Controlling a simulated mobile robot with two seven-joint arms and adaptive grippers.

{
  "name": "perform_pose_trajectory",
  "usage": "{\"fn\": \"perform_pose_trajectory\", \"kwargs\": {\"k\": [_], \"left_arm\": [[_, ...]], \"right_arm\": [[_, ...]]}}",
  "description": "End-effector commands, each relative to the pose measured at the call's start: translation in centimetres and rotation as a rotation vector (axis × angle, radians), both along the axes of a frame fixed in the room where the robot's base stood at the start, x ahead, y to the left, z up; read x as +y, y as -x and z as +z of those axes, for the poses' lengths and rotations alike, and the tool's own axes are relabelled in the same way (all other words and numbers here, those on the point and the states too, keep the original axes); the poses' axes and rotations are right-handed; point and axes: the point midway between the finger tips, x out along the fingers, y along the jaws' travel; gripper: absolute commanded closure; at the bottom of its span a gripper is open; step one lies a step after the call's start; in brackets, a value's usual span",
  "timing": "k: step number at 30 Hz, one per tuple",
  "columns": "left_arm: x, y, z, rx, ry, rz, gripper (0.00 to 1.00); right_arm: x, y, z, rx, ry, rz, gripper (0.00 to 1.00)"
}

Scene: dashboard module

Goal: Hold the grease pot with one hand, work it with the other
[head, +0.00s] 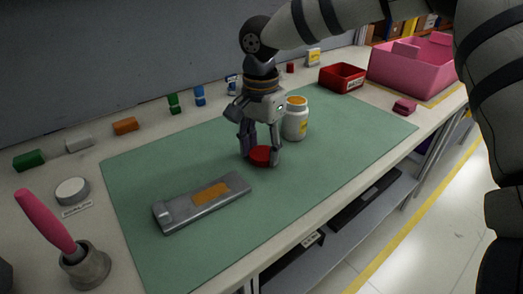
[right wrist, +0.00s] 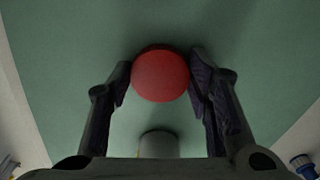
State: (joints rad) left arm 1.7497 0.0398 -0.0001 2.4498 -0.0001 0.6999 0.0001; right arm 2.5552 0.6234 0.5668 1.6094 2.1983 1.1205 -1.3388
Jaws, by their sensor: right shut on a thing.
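My right gripper (head: 260,160) is low over the green mat and shut on a round red piece (head: 262,156). In the right wrist view the red piece (right wrist: 161,75) sits between the two fingertips (right wrist: 160,80). A white jar with an orange lid (head: 295,119) stands upright on the mat just right of the gripper. A small grey pot (head: 86,266) stands at the lower left, with a pink-handled tool (head: 47,221) leaning in it. No label shows which of these is the grease pot. My left gripper is not in view.
A grey module with an orange patch (head: 203,202) lies on the green mat (head: 130,178). A white round tin (head: 72,191) and small coloured blocks stand left and behind. A red bin (head: 342,78) and a pink crate (head: 412,68) are at the far right. The front right mat is clear.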

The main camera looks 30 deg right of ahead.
Motion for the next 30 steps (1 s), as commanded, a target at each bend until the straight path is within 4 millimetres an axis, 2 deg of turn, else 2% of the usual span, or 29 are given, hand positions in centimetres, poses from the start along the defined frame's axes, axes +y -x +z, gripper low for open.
{"fn": "perform_pose_trajectory", "kwargs": {"k": [4,7,15,22,30], "left_arm": [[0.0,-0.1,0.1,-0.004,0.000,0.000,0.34],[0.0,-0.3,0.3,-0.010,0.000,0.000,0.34],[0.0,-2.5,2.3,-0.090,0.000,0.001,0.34],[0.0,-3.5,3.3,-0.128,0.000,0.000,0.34],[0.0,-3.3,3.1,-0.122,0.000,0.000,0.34]], "right_arm": [[0.0,-0.1,1.5,-0.004,-0.001,-0.001,0.65],[0.1,0.1,3.5,-0.004,-0.002,0.000,0.65],[2.9,5.5,10.3,-0.016,-0.001,0.005,0.65],[5.5,10.2,12.2,-0.008,0.000,0.003,0.65],[6.7,12.2,12.8,0.001,0.000,0.000,0.65]]}}
